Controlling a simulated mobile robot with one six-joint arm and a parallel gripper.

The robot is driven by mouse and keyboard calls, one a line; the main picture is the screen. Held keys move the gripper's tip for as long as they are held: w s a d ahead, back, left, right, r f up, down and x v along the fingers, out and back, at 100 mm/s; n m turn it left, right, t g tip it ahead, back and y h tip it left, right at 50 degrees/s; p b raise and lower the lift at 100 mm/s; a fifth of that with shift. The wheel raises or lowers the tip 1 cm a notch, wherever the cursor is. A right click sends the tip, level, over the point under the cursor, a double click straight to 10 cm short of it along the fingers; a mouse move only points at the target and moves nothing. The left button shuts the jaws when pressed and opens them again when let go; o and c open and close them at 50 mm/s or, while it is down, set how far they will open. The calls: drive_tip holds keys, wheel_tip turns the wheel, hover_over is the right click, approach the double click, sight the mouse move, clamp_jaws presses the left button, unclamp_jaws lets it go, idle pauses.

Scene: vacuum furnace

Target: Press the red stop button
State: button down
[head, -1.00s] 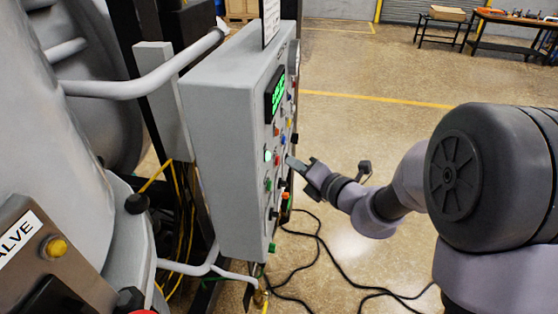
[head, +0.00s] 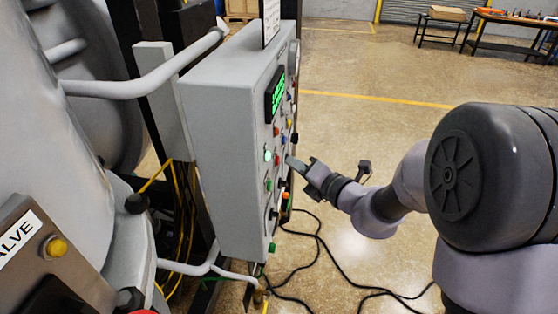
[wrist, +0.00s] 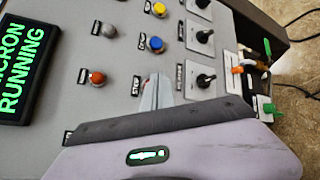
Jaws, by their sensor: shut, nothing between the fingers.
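The grey control box stands left of my arm in the head view, with buttons on its panel face. A small red button (head: 277,160), which looks like the stop button, sits low on that face, right of a lit pale-green button (head: 267,154). My gripper (head: 289,159) is shut and empty, its tip at or very close to the panel beside the red button. In the wrist view the shut fingers (wrist: 157,90) lie just past a label reading STOP (wrist: 136,86) and cover the spot beside it. I cannot tell whether the tip touches or presses the button.
The wrist view shows an orange-red button (wrist: 97,77), a blue button (wrist: 155,44), a yellow button (wrist: 158,9) and black knobs (wrist: 205,80) nearby. A green-lit display (wrist: 22,65) reads RUNNING. Black cables (head: 325,255) lie on the floor below my arm.

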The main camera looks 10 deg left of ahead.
drive_tip(key=shift+a, duration=0.1)
idle(0.7)
drive_tip(key=shift+a, duration=0.35)
drive_tip(key=shift+a, duration=0.35)
idle(0.6)
drive_tip(key=shift+d+p, duration=0.1)
drive_tip(key=shift+p, duration=0.2)
drive_tip(key=shift+d, duration=0.65)
drive_tip(key=d+p, duration=0.1)
drive_tip(key=d, duration=0.4)
drive_tip(key=shift+s, duration=0.1)
idle(0.6)
